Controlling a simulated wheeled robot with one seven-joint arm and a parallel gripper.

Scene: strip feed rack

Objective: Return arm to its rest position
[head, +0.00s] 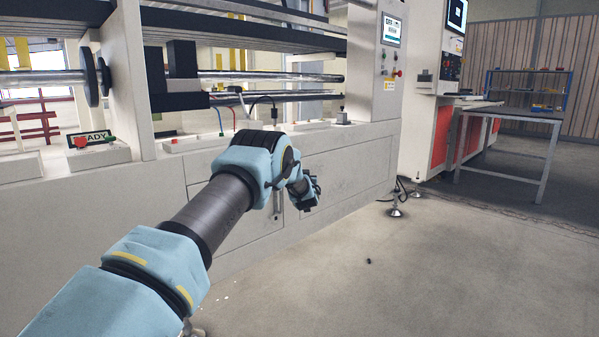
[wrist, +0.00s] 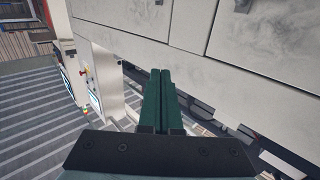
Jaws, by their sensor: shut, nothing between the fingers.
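My arm reaches from the lower left of the head view toward the front of the strip feed rack (head: 345,165). My gripper (head: 312,193) is at the end of the arm, small and partly hidden by the wrist, in front of the rack's lower panels. In the wrist view my gripper (wrist: 162,75) shows two dark green fingers side by side, closed together. Nothing is held between them. The pale panels of the rack (wrist: 140,15) fill the top of the wrist view, close to the fingers.
A control panel (head: 391,30) is on the rack's right end post. A grey table (head: 510,115) stands at the right, with a blue shelf (head: 525,88) behind it. A levelling foot (head: 396,208) and cables are on the floor. A small dark object (head: 369,261) lies on otherwise open floor.

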